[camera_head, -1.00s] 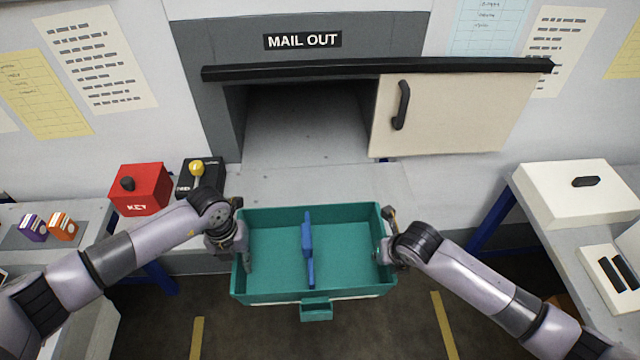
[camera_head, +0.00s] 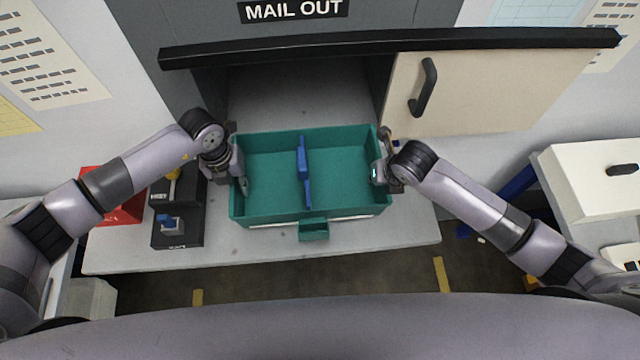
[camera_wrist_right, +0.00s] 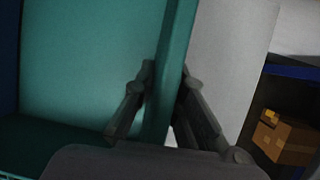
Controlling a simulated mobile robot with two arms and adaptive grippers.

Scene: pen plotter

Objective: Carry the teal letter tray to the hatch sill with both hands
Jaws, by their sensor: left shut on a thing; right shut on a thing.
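The teal letter tray (camera_head: 268,216) is in the middle of the head view, over the pale sill (camera_head: 375,238) in front of the open hatch. I cannot tell whether it touches the sill. A blue divider (camera_head: 304,170) stands inside it. My left gripper (camera_head: 242,184) is shut on the tray's left wall. My right gripper (camera_head: 379,172) is shut on its right wall. In the right wrist view the teal wall (camera_wrist_right: 172,75) passes between the two right fingers (camera_wrist_right: 165,110).
The sliding hatch door (camera_head: 470,95) is pushed right, leaving the opening (camera_head: 300,95) clear behind the tray. A black control box (camera_head: 178,225) and a red box (camera_head: 120,212) stand left of the tray. A white box (camera_head: 590,180) is at the right.

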